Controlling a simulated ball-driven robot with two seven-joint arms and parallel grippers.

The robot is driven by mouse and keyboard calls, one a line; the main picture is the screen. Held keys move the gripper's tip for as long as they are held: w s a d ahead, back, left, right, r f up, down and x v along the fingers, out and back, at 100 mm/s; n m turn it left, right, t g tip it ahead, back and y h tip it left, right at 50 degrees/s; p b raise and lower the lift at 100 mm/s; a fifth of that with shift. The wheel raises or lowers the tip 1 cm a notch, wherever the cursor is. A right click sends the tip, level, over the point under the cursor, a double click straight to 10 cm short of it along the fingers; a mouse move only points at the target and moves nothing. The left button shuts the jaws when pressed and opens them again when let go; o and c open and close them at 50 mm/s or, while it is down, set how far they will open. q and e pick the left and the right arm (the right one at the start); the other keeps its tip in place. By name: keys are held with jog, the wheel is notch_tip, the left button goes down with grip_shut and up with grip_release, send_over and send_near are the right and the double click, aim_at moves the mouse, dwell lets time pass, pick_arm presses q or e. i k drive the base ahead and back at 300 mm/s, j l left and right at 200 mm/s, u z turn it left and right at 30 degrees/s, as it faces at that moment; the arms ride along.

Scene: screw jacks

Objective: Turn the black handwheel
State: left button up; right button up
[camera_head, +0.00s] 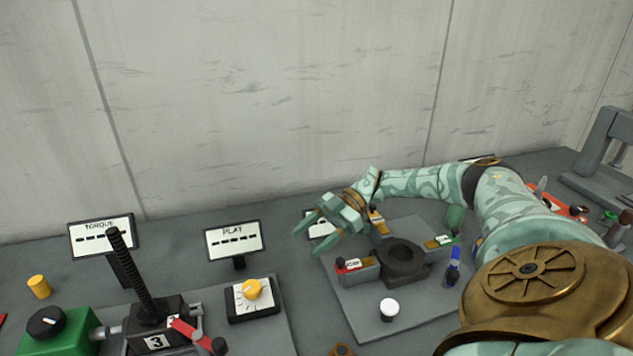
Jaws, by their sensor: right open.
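My right gripper (312,235) is open and empty, with its fingers pointing down-left above the back left edge of a grey plate (365,312). A thick dark ring (402,258) stands on that plate, to the right of and below the fingers, apart from them. A round black knob (45,321) sits on a green box (62,337) at the lower left. I cannot tell for sure which of these dark round parts is the black handwheel. My left gripper is not in view.
A jack (155,310) marked 3 with an upright black screw (130,268) stands left. TORQUE (100,237) and PLAY (233,239) displays stand behind. A yellow dial (251,289), white button (389,309) and blue-capped item (453,268) are nearby. A wall closes the back.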

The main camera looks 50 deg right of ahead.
aim_at(47, 322)
jog(key=k+j, duration=1.2)
jog(key=k, duration=0.1)
